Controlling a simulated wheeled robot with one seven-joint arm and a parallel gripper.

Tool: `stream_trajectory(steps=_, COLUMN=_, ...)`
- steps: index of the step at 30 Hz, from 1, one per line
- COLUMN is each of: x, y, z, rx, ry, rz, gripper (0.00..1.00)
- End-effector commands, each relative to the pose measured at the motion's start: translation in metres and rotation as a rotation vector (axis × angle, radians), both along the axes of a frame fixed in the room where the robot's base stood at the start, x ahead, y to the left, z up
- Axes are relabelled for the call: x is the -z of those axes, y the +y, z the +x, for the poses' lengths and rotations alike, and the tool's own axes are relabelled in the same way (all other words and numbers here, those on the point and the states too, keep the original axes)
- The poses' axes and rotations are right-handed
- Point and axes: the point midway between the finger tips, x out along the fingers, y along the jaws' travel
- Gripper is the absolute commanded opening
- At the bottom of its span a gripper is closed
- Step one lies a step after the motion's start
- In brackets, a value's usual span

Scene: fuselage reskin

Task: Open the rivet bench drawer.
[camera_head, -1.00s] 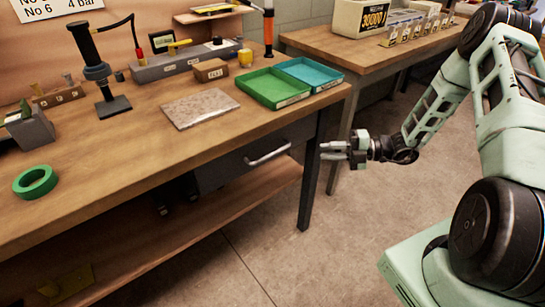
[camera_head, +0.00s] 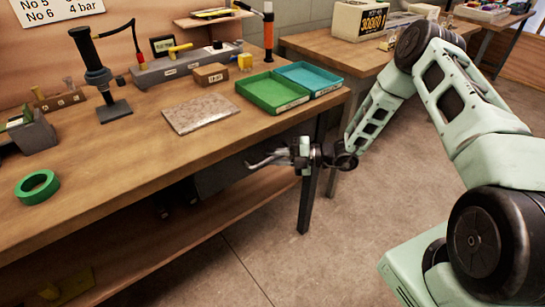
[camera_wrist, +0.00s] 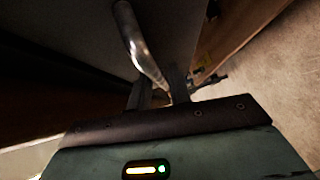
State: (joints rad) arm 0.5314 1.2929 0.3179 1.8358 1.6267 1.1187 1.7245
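The rivet bench drawer (camera_head: 218,177) is a dark grey front under the wooden bench top, and it looks closed. Its curved metal handle (camera_wrist: 142,42) runs down the wrist view toward my fingers; in the head view my gripper partly covers it. My gripper (camera_head: 272,158) is at the right part of the drawer front, by the handle. In the wrist view, the two fingers (camera_wrist: 159,92) stand apart with the near end of the handle between them. Firm contact with the handle is not visible.
The bench top (camera_head: 150,160) overhangs the drawer, and a dark bench leg (camera_head: 309,195) stands close to my gripper. Green (camera_head: 272,106) and blue (camera_head: 338,88) trays sit above. A lower shelf (camera_head: 200,235) runs below. The floor in front is clear.

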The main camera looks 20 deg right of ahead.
Motion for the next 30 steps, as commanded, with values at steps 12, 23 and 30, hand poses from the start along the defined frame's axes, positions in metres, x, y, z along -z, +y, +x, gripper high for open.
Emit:
stream_trajectory(steps=12, x=0.001, y=0.009, z=0.005, rx=0.000, ry=-0.001, rz=0.000, gripper=0.20)
stream_trajectory(steps=23, x=0.001, y=0.009, z=0.003, rx=0.000, ry=0.000, rz=0.000, gripper=0.00)
stream_trajectory(steps=30, x=-0.001, y=0.002, z=-0.022, rx=0.001, ry=0.005, rz=0.003, gripper=0.00)
